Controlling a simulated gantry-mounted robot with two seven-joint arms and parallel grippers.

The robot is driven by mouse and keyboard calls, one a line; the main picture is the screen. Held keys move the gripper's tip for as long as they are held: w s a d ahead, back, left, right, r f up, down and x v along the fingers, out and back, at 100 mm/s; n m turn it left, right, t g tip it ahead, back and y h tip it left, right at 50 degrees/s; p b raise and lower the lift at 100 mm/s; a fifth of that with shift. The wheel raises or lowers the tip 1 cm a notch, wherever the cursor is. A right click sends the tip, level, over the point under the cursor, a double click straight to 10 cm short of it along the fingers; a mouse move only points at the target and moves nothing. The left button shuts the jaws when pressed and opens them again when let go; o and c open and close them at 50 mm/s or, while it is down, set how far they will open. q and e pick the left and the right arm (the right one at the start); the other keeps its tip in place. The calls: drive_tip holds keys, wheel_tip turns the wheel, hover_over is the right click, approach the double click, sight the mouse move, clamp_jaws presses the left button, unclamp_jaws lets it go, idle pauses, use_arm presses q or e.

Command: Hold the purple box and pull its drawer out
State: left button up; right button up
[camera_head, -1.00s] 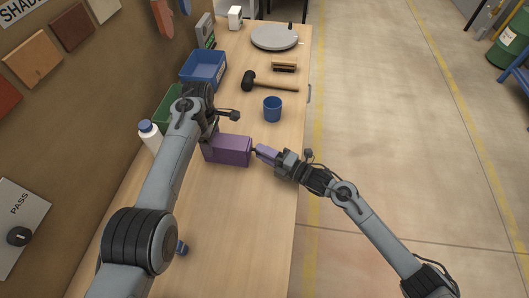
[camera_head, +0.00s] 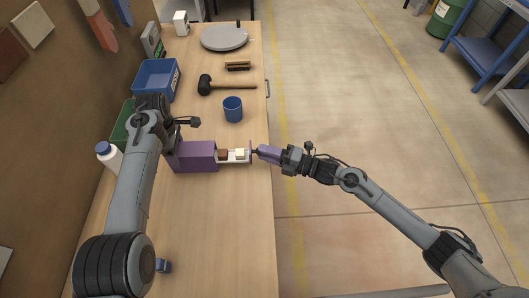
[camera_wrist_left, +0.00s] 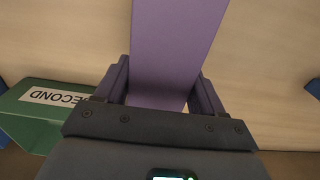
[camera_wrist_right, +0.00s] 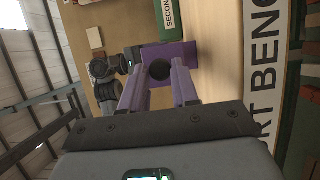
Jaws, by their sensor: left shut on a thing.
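The purple box (camera_head: 196,156) lies on the workbench in the head view. Its drawer (camera_head: 246,161) sticks out to the right, a pale tray with a brown block (camera_head: 223,155) and a cream block (camera_head: 240,154) in it. My left gripper (camera_wrist_left: 165,88) is shut on the box, one finger on each side; the box (camera_wrist_left: 178,40) fills the middle of the left wrist view. My right gripper (camera_head: 262,152) is at the drawer front, its fingers closed around the dark round knob (camera_wrist_right: 160,70). In the right wrist view the fingers hide part of the drawer front.
A white bottle (camera_head: 109,157) and a green bin (camera_head: 123,125) are on the left. The bench (camera_head: 220,225) is clear in front.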

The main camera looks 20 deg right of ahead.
use_arm(q)
drive_tip(key=shift+a, duration=0.1)
use_arm(e)
drive_tip(key=o, duration=0.4)
drive_tip(key=v, duration=1.2)
drive_tip(key=shift+r, duration=0.1)
use_arm(q)
drive_tip(key=o, duration=1)
drive_tip(key=shift+r, duration=0.1)
wheel_tip(320, 180, up, 12)
drive_tip(key=shift+f, duration=0.1)
idle(0.5)
